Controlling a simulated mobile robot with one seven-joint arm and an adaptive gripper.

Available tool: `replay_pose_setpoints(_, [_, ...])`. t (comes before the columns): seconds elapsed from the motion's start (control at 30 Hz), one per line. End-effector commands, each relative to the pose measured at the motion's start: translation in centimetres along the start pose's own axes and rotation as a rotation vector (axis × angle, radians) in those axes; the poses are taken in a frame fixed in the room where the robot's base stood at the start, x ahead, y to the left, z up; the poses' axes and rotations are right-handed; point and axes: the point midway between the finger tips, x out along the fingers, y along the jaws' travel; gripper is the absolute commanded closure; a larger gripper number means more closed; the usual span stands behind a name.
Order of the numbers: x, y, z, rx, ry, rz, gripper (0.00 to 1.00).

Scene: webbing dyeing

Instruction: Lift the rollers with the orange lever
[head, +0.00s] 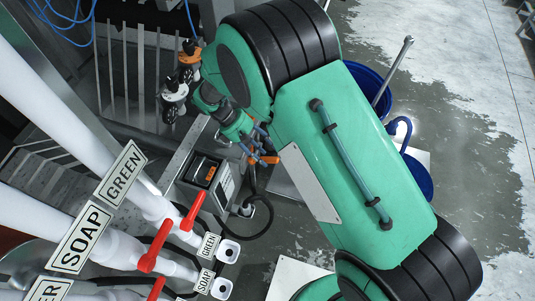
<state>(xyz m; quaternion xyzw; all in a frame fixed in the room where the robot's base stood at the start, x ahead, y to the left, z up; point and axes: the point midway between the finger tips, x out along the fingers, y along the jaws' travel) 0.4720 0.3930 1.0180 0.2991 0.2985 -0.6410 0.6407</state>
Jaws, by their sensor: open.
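My gripper (261,147) hangs at the end of the green arm, near the middle of the head view. Its small fingers with orange parts look open and empty, just right of a grey control box (226,188). An orange part (190,52) sits on top of a metal valve-like fitting (173,90) at the upper left, apart from my gripper. It may be the orange lever, but its shape is hard to tell. The control box also carries a small orange patch (210,173) on its black face. I cannot make out the rollers.
White pipes with SOAP (81,238) and GREEN (122,175) signs fill the lower left. Red valve handles (157,246) stick up from them. A dark cable loops below the control box. Blue drums (366,92) stand behind my arm. Wet concrete floor (460,130) is open at the right.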

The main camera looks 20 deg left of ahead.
Motion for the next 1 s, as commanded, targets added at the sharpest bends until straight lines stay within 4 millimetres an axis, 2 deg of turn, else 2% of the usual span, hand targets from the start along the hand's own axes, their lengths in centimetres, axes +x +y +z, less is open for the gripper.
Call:
replay_pose_setpoints(0.5, [-8.0, 0.0, -0.1, -0.001, 0.001, 0.001, 0.5])
replay_pose_setpoints(0.6, [-9.0, 0.0, -0.1, -0.001, 0.0, 0.001, 0.5])
replay_pose_setpoints(0.8, [-10.2, 0.0, 0.0, 0.0, 0.0, 0.001, 0.5])
replay_pose_setpoints(1.0, [-10.3, 0.0, 0.0, 0.0, 0.0, 0.0, 0.5])
